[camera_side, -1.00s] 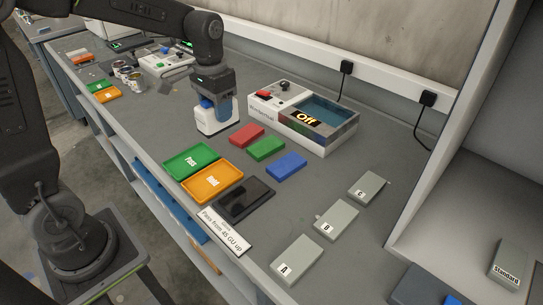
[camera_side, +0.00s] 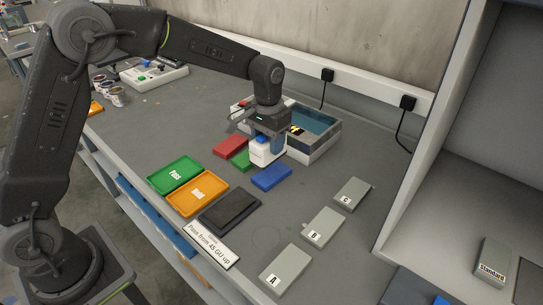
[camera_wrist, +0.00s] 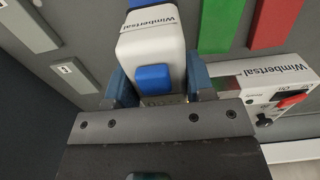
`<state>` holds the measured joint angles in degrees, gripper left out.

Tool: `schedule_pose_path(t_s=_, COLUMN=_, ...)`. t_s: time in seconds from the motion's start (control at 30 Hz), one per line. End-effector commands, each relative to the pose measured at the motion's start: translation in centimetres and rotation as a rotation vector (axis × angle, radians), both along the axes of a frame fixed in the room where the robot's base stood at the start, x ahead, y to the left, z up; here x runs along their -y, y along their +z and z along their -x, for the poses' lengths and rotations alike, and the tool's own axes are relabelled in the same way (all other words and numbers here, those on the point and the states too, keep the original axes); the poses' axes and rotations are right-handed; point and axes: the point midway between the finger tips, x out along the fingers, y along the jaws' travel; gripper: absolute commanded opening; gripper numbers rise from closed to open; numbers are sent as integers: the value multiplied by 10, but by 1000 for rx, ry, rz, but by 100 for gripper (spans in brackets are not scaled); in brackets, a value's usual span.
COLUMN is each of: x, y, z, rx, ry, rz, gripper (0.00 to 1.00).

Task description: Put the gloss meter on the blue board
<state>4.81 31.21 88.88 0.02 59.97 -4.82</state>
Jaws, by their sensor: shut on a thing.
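My gripper (camera_side: 267,137) is shut on the gloss meter (camera_side: 264,154), a white block with a blue button. In the wrist view the gripper's blue jaws (camera_wrist: 160,80) hold the meter (camera_wrist: 150,40) from both sides. The blue board (camera_side: 271,178) lies flat on the bench, and the meter's lower end overlaps its far edge in the side view. I cannot tell the gap beneath the meter.
Red (camera_side: 229,146) and green (camera_side: 238,160) boards lie left of the meter. A white "Wimbertsal" device (camera_side: 318,147) stands behind. Grey panels A (camera_side: 285,269), B (camera_side: 323,228) and C (camera_side: 352,194) lie to the right. Pass (camera_side: 174,175) and orange (camera_side: 197,194) trays lie to the left.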

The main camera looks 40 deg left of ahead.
Motion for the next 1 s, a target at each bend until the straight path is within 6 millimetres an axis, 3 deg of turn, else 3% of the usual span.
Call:
schedule_pose_path(t_s=0.23, x=9, y=-11, z=-3, rx=2, ry=1, rz=0, gripper=12)
schedule_pose_path(t_s=0.5, x=8, y=-44, z=-3, rx=2, ry=1, rz=0, gripper=12)
schedule_pose_path(t_s=0.87, x=8, y=-48, z=-3, rx=3, ry=1, rz=0, gripper=12)
schedule_pose_path(t_s=0.9, x=8, y=-49, z=-3, rx=1, ry=0, rz=0, gripper=51)
schedule_pose_path(t_s=1.0, x=8, y=-48, z=-3, rx=1, ry=0, rz=0, gripper=60)
